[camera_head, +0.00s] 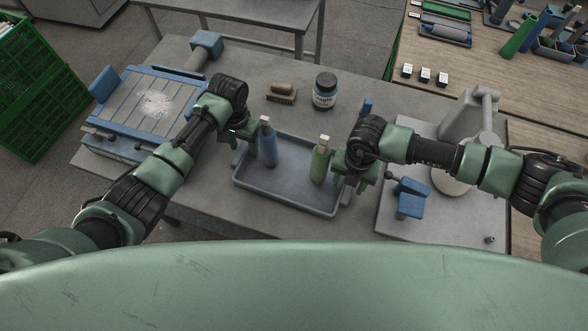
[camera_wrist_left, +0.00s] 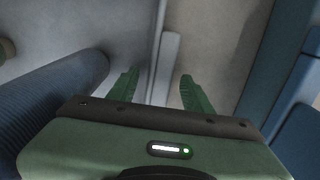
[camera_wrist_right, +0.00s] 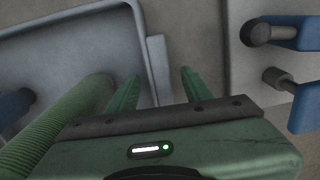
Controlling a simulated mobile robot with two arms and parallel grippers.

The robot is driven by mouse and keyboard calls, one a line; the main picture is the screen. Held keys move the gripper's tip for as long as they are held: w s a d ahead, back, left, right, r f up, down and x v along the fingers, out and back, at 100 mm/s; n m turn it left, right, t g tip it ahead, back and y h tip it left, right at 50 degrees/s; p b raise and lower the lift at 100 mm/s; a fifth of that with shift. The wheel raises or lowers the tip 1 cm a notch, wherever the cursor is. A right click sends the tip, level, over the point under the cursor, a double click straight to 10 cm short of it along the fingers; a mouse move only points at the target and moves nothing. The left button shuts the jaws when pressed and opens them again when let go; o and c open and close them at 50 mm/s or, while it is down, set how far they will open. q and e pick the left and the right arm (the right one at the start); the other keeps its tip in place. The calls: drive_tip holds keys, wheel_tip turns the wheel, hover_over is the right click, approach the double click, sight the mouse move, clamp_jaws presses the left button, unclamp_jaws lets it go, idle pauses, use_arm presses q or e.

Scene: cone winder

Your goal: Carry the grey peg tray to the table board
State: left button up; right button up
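The grey tray (camera_head: 285,192) lies on the grey table in the head view. A blue ribbed cone (camera_head: 269,148) and a green ribbed cone (camera_head: 320,163) stand upright in it. My left gripper (camera_head: 243,150) is at the tray's left end. In the left wrist view its fingers (camera_wrist_left: 158,90) are apart, with the pale tray rim (camera_wrist_left: 168,60) between them. My right gripper (camera_head: 354,178) is at the right end. In the right wrist view its fingers (camera_wrist_right: 155,88) are apart, with the rim (camera_wrist_right: 150,50) between them. Contact with the rim cannot be told.
A blue-edged slatted board (camera_head: 140,105) lies at left. A brush (camera_head: 281,93) and a labelled jar (camera_head: 325,91) stand behind the tray. A grey machine with blue parts (camera_head: 410,195) is close on the right. A wooden table (camera_head: 480,75) with several cones is at upper right.

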use_arm(q)
clamp_jaws()
use_arm(e)
clamp_jaws()
idle(0.9)
